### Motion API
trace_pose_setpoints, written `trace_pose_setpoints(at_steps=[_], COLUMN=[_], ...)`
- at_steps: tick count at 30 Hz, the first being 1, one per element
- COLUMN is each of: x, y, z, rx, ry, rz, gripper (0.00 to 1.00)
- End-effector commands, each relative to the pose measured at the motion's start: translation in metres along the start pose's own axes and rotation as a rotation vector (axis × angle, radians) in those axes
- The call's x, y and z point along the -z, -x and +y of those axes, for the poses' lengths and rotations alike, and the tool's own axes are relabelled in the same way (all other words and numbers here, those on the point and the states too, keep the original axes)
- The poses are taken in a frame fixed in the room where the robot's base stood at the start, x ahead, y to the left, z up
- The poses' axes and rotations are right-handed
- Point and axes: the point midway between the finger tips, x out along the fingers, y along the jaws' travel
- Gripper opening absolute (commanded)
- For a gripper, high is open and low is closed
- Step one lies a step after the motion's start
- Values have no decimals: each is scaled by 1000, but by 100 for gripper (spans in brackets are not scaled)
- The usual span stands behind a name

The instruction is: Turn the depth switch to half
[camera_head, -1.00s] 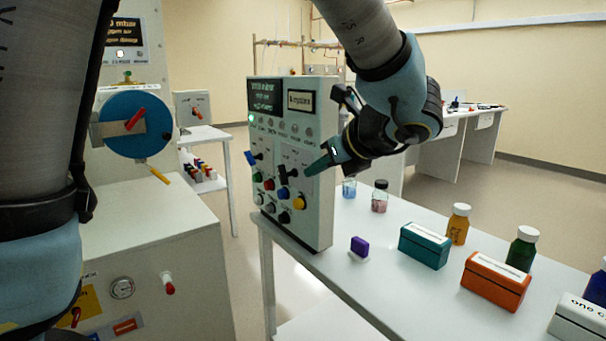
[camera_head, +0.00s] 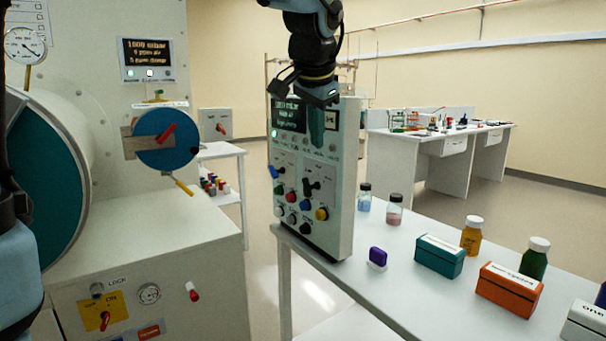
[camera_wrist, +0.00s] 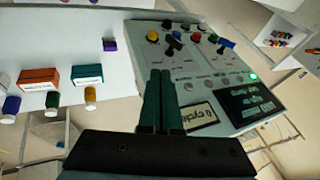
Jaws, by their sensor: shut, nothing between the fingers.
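The upright grey control panel (camera_head: 342,215) stands on the white table. It has two lever switches: one with a blue handle (camera_head: 273,172) on the left and a black one (camera_head: 312,188) on the right. The labels are too small to read, so I cannot tell which is the depth switch. In the wrist view the black switch (camera_wrist: 174,47) lies just beyond my fingertips and the blue-handled one (camera_wrist: 226,44) farther right. My gripper (camera_head: 317,145) is shut and empty, its green fingers pointing down in front of the panel's upper part, above the black switch.
Coloured buttons (camera_head: 321,214) sit below the switches. A purple object (camera_head: 377,254), a teal box (camera_head: 439,256), an orange box (camera_head: 508,288) and bottles (camera_head: 471,236) stand right of the panel. A large machine (camera_head: 140,240) with a blue disc (camera_head: 165,138) is at left.

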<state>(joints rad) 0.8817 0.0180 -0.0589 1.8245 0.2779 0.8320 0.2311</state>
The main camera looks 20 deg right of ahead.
Motion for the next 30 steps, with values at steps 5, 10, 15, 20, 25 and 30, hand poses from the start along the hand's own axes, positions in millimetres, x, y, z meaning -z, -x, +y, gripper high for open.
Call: trace_pose_setpoints(at_steps=[5,10,15,20,25,30], x=[0,-1,0,-3,-5,-6], y=[-19,-53,-88,-108,-121,-126], z=[0,0,0,-14,-25,-28], rx=[-4,-4,-4,-2,-1,-2], ry=[9,6,4,8,6,4], rz=[-2,-6,-5,-4,-1,-1], gripper=[0,0,0,0,0,0])
